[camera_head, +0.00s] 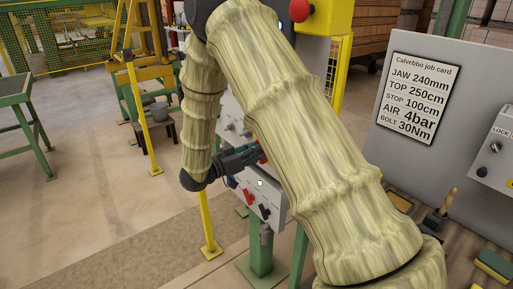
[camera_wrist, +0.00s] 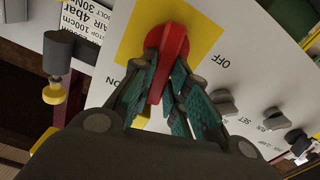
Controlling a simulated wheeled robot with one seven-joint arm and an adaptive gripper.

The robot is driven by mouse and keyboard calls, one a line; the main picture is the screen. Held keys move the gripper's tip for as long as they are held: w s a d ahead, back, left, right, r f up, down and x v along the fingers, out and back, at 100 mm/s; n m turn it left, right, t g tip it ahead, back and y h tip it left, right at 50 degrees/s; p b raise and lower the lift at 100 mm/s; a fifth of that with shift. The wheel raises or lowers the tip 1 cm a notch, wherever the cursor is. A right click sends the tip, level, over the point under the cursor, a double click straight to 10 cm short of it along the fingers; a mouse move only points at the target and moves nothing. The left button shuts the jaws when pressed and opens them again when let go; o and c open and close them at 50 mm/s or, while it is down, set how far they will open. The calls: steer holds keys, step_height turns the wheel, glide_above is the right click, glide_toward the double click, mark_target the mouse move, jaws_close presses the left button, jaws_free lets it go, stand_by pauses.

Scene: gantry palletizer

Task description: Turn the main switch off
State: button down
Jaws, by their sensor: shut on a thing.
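The main switch is a red handle (camera_wrist: 168,55) on a round red base over a yellow plate (camera_wrist: 126,48) in the wrist view. The panel around it reads ON at the lower left and OFF at the right, with the lettering upside down. The handle runs nearly upright in the picture, leaning slightly, between the two words. My gripper (camera_wrist: 160,100) has its green finger pads on both sides of the handle and is shut on it. In the head view my gripper (camera_head: 243,157) reaches the panel, and my arm hides most of the switch.
Dark knobs (camera_wrist: 225,103) sit beside the switch on the same panel. A grey cylinder with a yellow end (camera_wrist: 57,60) is at the left. In the head view, a job card (camera_head: 415,97) and a yellow box with a red button (camera_head: 300,10) are near my arm. A yellow post (camera_head: 205,225) stands below.

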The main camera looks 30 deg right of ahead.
steer(key=shift+w+a+f+n+p, duration=0.1)
steer(key=shift+w+f+n+p, duration=0.3)
steer(key=shift+n+p, duration=1.65)
steer(key=shift+w+d+f+n+p, duration=0.1)
steer(key=shift+w+f+n+p, duration=0.25)
steer(key=shift+n+p, duration=1.75)
steer(key=shift+w+a+f+n+p, duration=0.1)
steer(key=shift+w+f+n+p, duration=0.3)
steer(key=shift+n, duration=3.15)
steer(key=shift+s+f, duration=0.1)
steer(key=shift+s, duration=0.05)
steer(key=c, duration=1.4)
jaws_free()
steer(key=a, duration=0.8)
steer(key=s+a, duration=0.1)
steer(key=a, duration=0.3)
